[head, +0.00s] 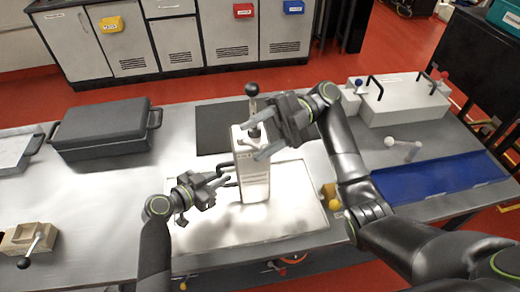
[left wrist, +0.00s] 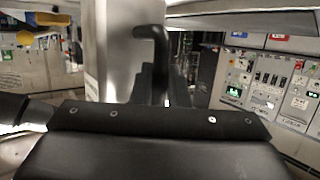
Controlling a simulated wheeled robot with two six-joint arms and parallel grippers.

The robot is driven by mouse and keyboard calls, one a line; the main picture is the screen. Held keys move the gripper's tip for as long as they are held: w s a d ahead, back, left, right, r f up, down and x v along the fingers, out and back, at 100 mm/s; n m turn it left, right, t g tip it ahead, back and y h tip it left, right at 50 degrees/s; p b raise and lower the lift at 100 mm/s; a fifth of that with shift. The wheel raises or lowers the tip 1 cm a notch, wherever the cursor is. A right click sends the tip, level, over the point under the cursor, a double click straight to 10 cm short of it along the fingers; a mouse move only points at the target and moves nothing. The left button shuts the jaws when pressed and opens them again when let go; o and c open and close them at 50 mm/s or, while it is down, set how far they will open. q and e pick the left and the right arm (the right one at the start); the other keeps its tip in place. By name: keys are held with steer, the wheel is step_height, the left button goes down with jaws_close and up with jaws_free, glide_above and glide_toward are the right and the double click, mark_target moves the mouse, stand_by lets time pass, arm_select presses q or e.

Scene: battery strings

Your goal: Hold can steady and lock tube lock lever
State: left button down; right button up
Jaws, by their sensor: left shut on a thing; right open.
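A tall pale metal can (head: 254,178) stands upright on a bright plate on the table; its side also shows in the left wrist view (left wrist: 118,45). A lever with a black ball knob (head: 252,90) rises from its top. My left gripper (head: 224,178) is shut on the can's dark side handle, which bends into sight in the left wrist view (left wrist: 152,58). My right gripper (head: 252,141) is open at the can's top, its fingers spread below the knob. They partly hide the top and the lever's base; whether they touch is unclear.
A dark grey case (head: 104,128) lies at left, and a wooden block with a lever (head: 32,238) at front left. A light box (head: 402,100) with a black handle stands back right, above a blue tray (head: 440,187). A dark mat (head: 212,128) lies behind the can.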

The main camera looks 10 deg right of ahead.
arm_select(q)
steer(key=shift+s+a+f, duration=0.1)
steer(key=shift+f, duration=0.15)
arm_select(e)
step_height(320, 180, up, 5)
steer(key=shift+s+f, duration=0.1)
arm_select(q)
steer(key=c, duration=1.3)
jaws_free()
steer(key=shift+r, duration=0.15)
steer(key=v, duration=1.2)
